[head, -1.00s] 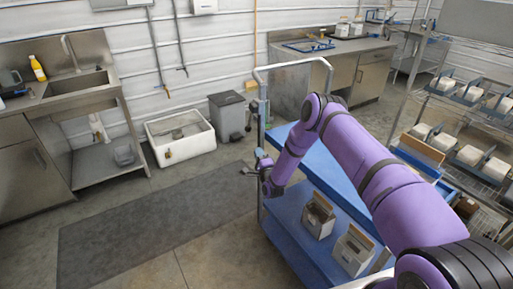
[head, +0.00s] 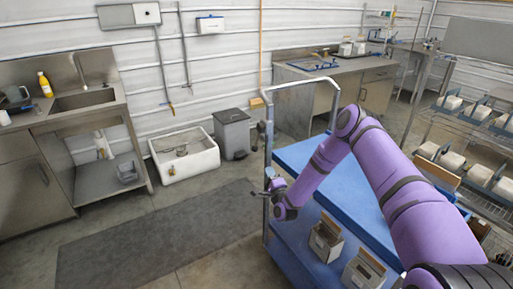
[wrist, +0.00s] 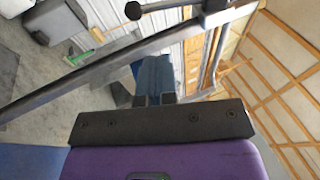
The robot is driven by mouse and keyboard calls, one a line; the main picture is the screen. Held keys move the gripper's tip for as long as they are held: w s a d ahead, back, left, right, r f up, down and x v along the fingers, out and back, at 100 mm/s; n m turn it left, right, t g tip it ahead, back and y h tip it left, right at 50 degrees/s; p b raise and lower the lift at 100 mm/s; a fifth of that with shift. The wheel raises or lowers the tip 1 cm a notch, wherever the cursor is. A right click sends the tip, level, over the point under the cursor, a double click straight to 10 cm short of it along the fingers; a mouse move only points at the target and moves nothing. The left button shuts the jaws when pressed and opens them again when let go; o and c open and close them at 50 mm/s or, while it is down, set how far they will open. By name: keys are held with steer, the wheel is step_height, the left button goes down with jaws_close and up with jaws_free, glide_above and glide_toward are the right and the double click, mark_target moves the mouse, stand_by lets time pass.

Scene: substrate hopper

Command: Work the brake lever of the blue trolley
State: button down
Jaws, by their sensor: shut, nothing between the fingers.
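The blue trolley (head: 305,150) stands in the middle of the head view, with two blue decks and a grey tube handle at its far left end. A small dark part (head: 262,127) sits on its left upright; I cannot tell in this view whether it is the lever. In the wrist view, a thin rod with a black ball knob (wrist: 133,11), apparently the brake lever, reaches left from a grey bracket at the top. My gripper (head: 268,190) is beside the trolley's left upright. In the wrist view its fingers (wrist: 154,82) are together and empty, apart from the knob.
A grey trolley tube (wrist: 100,65) crosses the wrist view close to my fingers. Two boxes (head: 325,240) stand on the lower deck. A grey bin (head: 232,135) and white basin (head: 185,158) are behind. A dark mat (head: 150,240) lies on open floor at left. Shelving (head: 465,130) stands right.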

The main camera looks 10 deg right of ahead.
mark_target(256, 143)
steer(key=shift+s+r, duration=0.1)
steer(key=shift+r, duration=0.15)
steer(key=x, duration=1.4)
steer(key=shift+r, duration=0.1)
steer(key=shift+w+a+t, duration=0.25)
steer(key=shift+w+t, duration=0.45)
steer(key=shift+t, duration=0.2)
steer(key=shift+w+a+r, duration=0.1)
steer(key=shift+w+a, duration=0.05)
steer(key=shift+w, duration=0.25)
steer(key=shift+s, duration=0.1)
